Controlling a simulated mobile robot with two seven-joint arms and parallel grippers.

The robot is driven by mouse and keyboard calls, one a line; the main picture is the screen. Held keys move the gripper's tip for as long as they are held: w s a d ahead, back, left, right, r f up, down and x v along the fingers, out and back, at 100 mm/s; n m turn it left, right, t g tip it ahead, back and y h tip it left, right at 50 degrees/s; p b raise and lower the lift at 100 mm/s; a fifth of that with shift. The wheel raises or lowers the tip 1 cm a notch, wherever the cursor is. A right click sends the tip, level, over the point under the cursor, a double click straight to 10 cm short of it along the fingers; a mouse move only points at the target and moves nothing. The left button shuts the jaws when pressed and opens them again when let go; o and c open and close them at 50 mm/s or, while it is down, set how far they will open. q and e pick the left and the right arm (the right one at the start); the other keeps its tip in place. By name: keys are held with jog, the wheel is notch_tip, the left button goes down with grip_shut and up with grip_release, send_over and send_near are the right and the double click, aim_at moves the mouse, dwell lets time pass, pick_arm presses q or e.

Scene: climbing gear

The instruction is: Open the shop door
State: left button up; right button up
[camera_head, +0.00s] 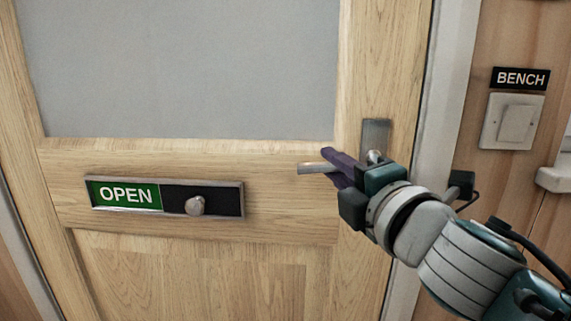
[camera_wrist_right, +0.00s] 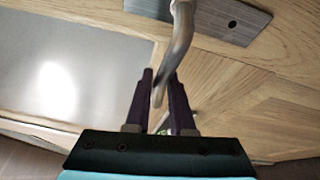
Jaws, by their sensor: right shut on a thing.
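The shop door (camera_head: 200,270) is pale wood with a grey upper panel, and it looks closed in its frame. Its metal lever handle (camera_head: 312,168) sticks out to the left from a metal plate (camera_head: 376,136) near the door's right edge. My right gripper (camera_head: 338,166) has its dark purple fingers around the lever, hiding part of it. In the right wrist view the lever (camera_wrist_right: 181,45) runs down between the two fingers, and the gripper is shut on it. My left gripper is not in view.
An OPEN sliding sign (camera_head: 125,195) with a round knob is on the door at the left. A light switch (camera_head: 513,121) under a BENCH label (camera_head: 520,79) is on the wall right of the white door frame (camera_head: 440,100). A pale ledge juts in at the far right.

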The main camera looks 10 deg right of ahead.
grip_shut()
jog(key=shift+r, duration=0.1)
dwell(0.4)
